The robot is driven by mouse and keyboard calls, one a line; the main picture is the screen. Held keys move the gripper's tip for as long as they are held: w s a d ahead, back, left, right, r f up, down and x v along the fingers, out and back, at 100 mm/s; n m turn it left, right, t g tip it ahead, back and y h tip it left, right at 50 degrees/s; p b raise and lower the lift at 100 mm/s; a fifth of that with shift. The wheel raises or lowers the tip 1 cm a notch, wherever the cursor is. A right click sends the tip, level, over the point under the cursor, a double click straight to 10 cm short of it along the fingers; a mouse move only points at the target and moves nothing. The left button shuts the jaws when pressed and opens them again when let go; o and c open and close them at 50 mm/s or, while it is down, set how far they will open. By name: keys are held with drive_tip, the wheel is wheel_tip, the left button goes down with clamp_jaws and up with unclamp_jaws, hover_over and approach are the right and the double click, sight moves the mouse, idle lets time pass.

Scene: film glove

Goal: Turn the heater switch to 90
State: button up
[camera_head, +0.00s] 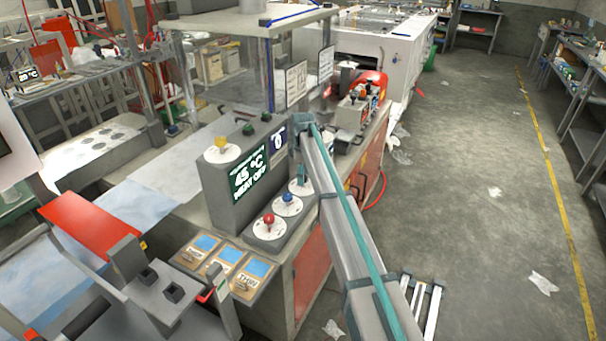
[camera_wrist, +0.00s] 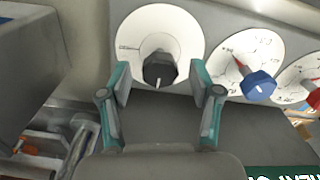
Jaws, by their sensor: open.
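A grey control box (camera_head: 225,190) stands on the bench, its display (camera_head: 250,175) reading 45 °C and HEAT OFF. In the wrist view a black knob (camera_wrist: 158,68) sits on a white dial (camera_wrist: 135,30), with a pale pointer line on the knob's near side. The frames do not label which knob is the heater switch. My gripper (camera_wrist: 160,82) is open, its teal-edged fingers on either side of the black knob; I cannot tell whether they touch it. In the head view my gripper (camera_head: 301,177) is over the far dial, mostly hiding it.
A blue knob (camera_wrist: 257,85) and a red knob (camera_wrist: 314,98) sit on dials beside the black one. A yellow knob (camera_head: 221,142) tops the box. Picture cards (camera_head: 225,258) lie at the bench's front. A red machine (camera_head: 370,85) stands behind. Floor to the right is mostly clear.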

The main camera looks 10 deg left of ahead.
drive_tip(key=shift+f, duration=0.1)
drive_tip(key=c, duration=1.1)
drive_tip(key=shift+c, duration=0.2)
drive_tip(key=shift+m, duration=0.3)
drive_tip(key=m+b, duration=0.2)
drive_tip(key=m, duration=0.1)
drive_tip(key=m+b, duration=0.1)
drive_tip(key=m, duration=0.4)
drive_tip(key=m+b, duration=0.1)
drive_tip(key=m, duration=0.3)
drive_tip(key=shift+m, duration=0.3)
drive_tip(key=shift+m+b, duration=0.45)
drive_tip(key=shift+m, duration=1.85)
